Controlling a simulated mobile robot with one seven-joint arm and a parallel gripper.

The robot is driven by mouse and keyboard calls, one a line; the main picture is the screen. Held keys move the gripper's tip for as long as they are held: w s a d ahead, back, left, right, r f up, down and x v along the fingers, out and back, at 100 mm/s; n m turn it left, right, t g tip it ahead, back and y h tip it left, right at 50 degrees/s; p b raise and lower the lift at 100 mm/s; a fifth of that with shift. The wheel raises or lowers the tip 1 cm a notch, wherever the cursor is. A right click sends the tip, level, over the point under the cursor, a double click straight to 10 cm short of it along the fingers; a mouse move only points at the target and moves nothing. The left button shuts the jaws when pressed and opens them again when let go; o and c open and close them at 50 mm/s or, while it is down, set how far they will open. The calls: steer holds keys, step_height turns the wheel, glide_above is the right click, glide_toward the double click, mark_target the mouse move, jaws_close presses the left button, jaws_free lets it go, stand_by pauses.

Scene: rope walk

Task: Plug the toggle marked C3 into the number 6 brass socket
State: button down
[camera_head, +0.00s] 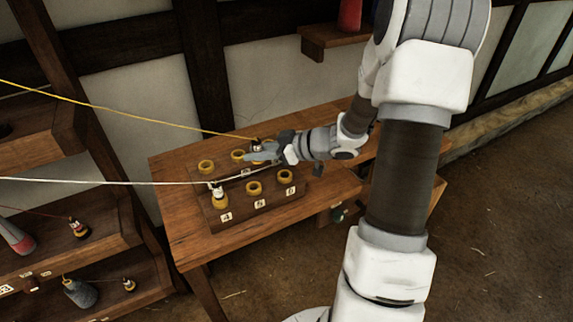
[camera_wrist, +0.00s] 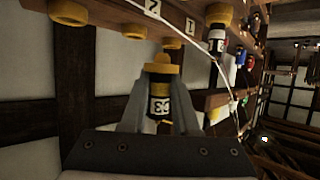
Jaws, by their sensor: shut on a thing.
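My gripper (camera_head: 262,153) reaches in from the right over the back right of the socket board (camera_head: 232,208). In the wrist view its fingers (camera_wrist: 161,108) are shut on a black toggle with a white label (camera_wrist: 160,90), which reads like C3. The toggle has a yellow end. A yellow cord (camera_head: 130,114) runs from the left to this spot. The number 6 socket (camera_head: 284,176) is a brass ring at the front right, with nothing visible in it. I cannot tell whether the held toggle's end touches a socket.
A toggle with a white cord (camera_head: 218,191) stands in the front left socket, marked 4. The middle front socket (camera_head: 254,188) and back left socket (camera_head: 206,167) look empty. Shelves (camera_head: 85,255) at the left hold more toggles. The wooden table (camera_head: 178,222) is otherwise mostly clear.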

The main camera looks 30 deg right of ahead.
steer(key=d+b, duration=0.2)
steer(key=b, duration=0.1)
steer(key=d+f+m+t+h+b, duration=0.1)
steer(key=d+b, duration=0.1)
steer(key=d+f+m+h+b, duration=0.1)
steer(key=d+b, duration=0.1)
steer(key=b, duration=0.1)
steer(key=shift+d+t+b, duration=0.1)
steer(key=shift+t+b, duration=0.25)
steer(key=shift+t, duration=0.05)
steer(key=shift+d+r+m+b, duration=0.15)
steer(key=shift+d+m+b, duration=0.25)
steer(key=shift+d+b, duration=0.3)
step_height(320, 180, down, 6)
steer(key=b, duration=0.7)
steer(key=shift+a+r, duration=0.1)
steer(key=shift+r, duration=0.05)
steer(key=shift+s+r+p, duration=0.1)
steer(key=shift+p, duration=1.05)
steer(key=shift+f, duration=0.6)
steer(key=c, duration=0.9)
jaws_free()
steer(key=shift+c, duration=0.2)
